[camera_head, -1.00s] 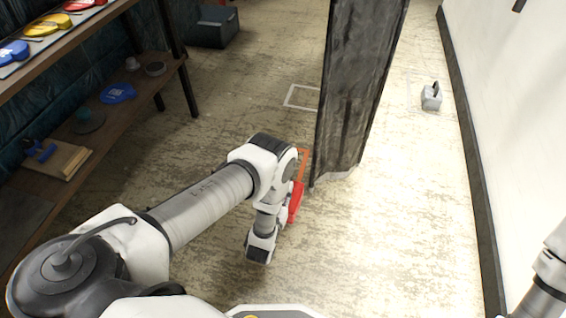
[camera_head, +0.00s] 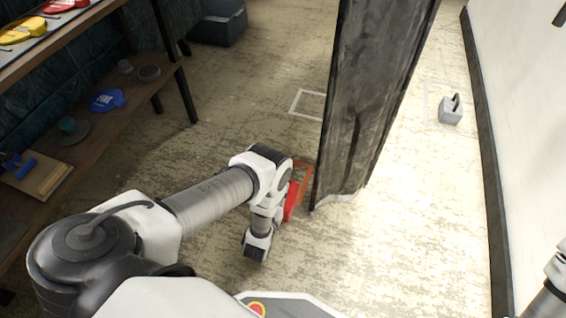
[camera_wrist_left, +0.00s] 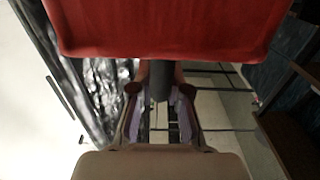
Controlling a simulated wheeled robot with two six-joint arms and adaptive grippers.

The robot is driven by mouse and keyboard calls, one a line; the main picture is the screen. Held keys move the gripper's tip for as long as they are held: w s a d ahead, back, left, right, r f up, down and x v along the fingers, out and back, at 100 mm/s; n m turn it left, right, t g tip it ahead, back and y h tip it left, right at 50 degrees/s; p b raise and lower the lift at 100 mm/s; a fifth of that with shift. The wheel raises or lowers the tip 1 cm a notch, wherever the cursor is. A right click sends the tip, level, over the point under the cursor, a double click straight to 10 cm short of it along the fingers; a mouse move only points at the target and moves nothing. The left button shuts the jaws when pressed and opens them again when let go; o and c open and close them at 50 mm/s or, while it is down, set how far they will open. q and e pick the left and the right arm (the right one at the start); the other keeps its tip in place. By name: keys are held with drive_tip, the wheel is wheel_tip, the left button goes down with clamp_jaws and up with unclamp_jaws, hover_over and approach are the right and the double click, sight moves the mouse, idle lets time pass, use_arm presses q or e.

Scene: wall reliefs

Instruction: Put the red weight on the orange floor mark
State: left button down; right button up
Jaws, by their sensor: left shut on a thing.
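The red weight (camera_head: 291,203) shows partly behind my left wrist in the head view, just beside the dark hanging panel. In the left wrist view its red body (camera_wrist_left: 165,28) fills the top. My left gripper (camera_wrist_left: 160,98) is shut on its dark handle (camera_wrist_left: 160,82). In the head view the fingers are hidden behind my wrist. The orange floor mark (camera_head: 304,180) shows as a partial outline just beyond the red weight, partly covered by my arm and the weight. I cannot tell the weight's height above the floor. Only part of my right arm shows at the right edge.
The dark panel (camera_head: 361,110) stands close to the right of the orange mark. A grey weight (camera_head: 451,110) sits on the floor by the white wall (camera_head: 530,120). A white floor outline (camera_head: 296,103) lies farther back. A shelf (camera_head: 100,125) with several items is at left.

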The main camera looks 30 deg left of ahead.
use_arm(q)
drive_tip(key=w+a+f+b, duration=0.2)
drive_tip(key=w+b, duration=0.2)
drive_tip(key=w, duration=0.2)
drive_tip(key=w+a+f+b, duration=0.2)
drive_tip(key=w+f+b, duration=0.1)
drive_tip(key=w+b, duration=0.2)
drive_tip(key=shift+b+x, duration=0.3)
drive_tip(key=shift+x, duration=0.95)
drive_tip(key=c, duration=1.1)
unclamp_jaws()
drive_tip(key=shift+c, duration=0.2)
